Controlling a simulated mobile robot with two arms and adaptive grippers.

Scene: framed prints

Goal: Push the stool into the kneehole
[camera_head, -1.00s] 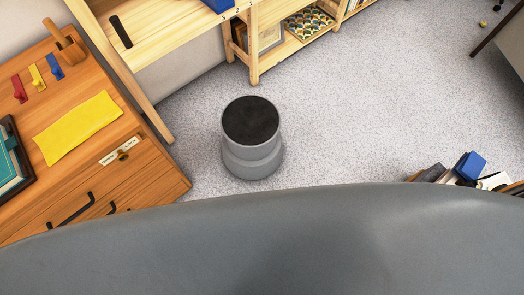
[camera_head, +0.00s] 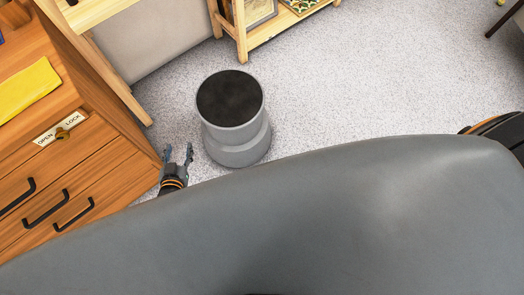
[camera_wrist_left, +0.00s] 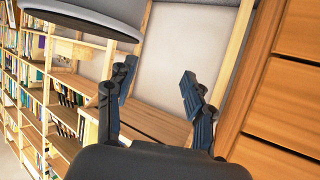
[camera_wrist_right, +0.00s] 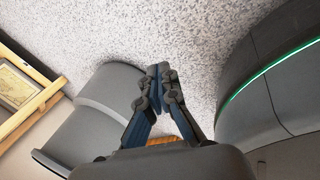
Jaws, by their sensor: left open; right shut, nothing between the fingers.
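The stool (camera_head: 231,108) is a grey cylinder with a black round top, upright on the floor in front of the kneehole (camera_head: 160,50), the space under the light wooden desk. My left gripper (camera_head: 178,154) is open and low, left of the stool, between it and the drawer cabinet; I see no contact. In the left wrist view its open fingers (camera_wrist_left: 158,88) are empty, with a grey rounded body, likely the stool (camera_wrist_left: 90,18), above left. In the right wrist view my right gripper (camera_wrist_right: 160,75) is shut and empty, beside the grey stool (camera_wrist_right: 95,110); touching or apart is unclear.
The orange wooden drawer cabinet (camera_head: 90,160) stands on the left, with a yellow sheet (camera_head: 28,88) on top. A desk leg (camera_head: 100,65) rises beside it. A low wooden shelf (camera_head: 262,35) stands behind the stool.

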